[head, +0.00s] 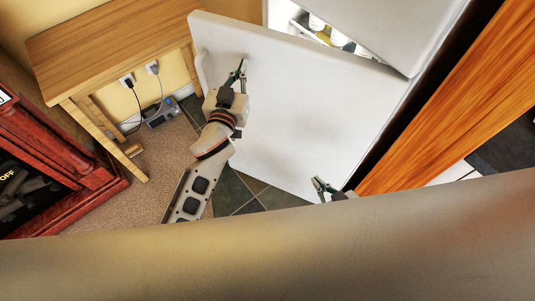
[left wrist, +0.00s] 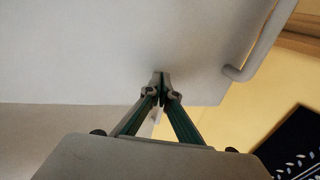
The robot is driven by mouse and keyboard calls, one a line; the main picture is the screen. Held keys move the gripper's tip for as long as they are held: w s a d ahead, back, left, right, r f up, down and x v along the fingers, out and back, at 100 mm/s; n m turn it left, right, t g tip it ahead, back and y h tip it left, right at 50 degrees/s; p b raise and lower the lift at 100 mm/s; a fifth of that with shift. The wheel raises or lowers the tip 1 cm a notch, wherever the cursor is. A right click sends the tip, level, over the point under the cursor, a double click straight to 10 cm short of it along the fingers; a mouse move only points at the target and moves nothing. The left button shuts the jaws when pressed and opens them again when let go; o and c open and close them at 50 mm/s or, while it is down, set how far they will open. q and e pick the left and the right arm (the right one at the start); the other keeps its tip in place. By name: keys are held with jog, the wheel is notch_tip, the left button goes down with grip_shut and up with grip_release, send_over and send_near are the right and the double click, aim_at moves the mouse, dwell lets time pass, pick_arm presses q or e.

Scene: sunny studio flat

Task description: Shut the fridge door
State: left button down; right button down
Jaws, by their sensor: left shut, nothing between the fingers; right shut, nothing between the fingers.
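The white fridge door (head: 300,100) stands open in the head view, with part of the fridge inside showing behind its top edge. A door handle (head: 204,70) runs along its left edge; the handle also shows at the right in the left wrist view (left wrist: 262,45). My left gripper (head: 240,66) is shut and empty, at the outer face of the door near the handle side; I cannot tell whether it touches. In the left wrist view its fingertips (left wrist: 161,77) are together before the white door panel. My right gripper (head: 317,182) looks shut, low by the door's bottom edge near the hinge side.
A wooden table (head: 110,45) stands at the left, with a small grey device (head: 160,113) on the floor beneath it. A dark red cabinet (head: 60,150) is at the far left. Bottles (head: 338,38) stand inside the fridge. An orange wooden panel (head: 440,90) is on the right.

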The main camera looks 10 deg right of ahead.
aim_at(246, 56)
pick_arm(q)
jog(key=shift+d+b+x, duration=0.25)
jog(key=shift+b+x, duration=0.3)
jog(key=shift+x, duration=1.4)
jog(key=shift+w+r, duration=0.1)
jog(key=shift+r, duration=0.15)
jog(key=shift+p+v, duration=0.45)
jog(key=shift+v, duration=0.6)
jog(key=p+v, duration=0.1)
jog(key=v, duration=0.3)
jog(key=shift+f, duration=0.2)
jog(key=shift+f, duration=0.1)
